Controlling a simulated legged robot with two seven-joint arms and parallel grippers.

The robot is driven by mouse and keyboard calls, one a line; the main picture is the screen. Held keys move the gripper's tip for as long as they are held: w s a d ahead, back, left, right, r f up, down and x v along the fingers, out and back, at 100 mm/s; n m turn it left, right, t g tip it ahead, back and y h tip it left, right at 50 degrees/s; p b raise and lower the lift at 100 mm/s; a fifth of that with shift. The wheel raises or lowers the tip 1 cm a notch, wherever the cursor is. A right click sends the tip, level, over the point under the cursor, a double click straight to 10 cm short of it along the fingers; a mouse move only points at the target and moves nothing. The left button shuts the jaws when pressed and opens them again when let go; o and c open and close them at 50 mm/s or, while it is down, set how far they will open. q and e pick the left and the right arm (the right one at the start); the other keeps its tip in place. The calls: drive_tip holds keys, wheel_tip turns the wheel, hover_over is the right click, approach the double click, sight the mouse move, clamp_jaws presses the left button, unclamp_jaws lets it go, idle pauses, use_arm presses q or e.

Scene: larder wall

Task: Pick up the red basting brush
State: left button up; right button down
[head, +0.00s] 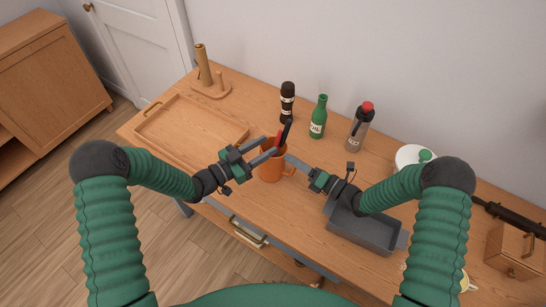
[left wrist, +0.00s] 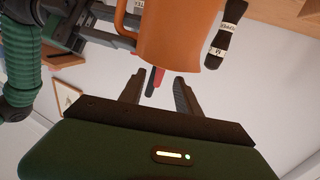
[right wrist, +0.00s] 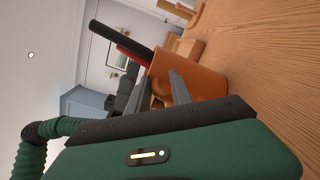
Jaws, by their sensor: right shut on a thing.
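The red basting brush (head: 278,138) stands in an orange jug (head: 270,170) on the wooden table, beside a black-handled utensil (head: 287,131). Its red handle also shows in the right wrist view (right wrist: 133,52) and the left wrist view (left wrist: 158,76). My left gripper (head: 271,147) is open, its fingers on either side of the handles just above the jug's rim, not closed on them. My right gripper (head: 291,160) is shut on the orange jug from the right; its exact grip point is unclear. The brush's lower end is hidden inside the jug.
A black bottle (head: 287,103), green bottle (head: 318,118) and red-capped flask (head: 360,128) stand behind. A grey bin (head: 365,231) is at front right.

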sight(276, 141)
use_arm(q)
drive_tip(key=x, duration=0.3)
drive_tip(key=shift+d+f, duration=0.1)
clamp_jaws()
idle(1.3)
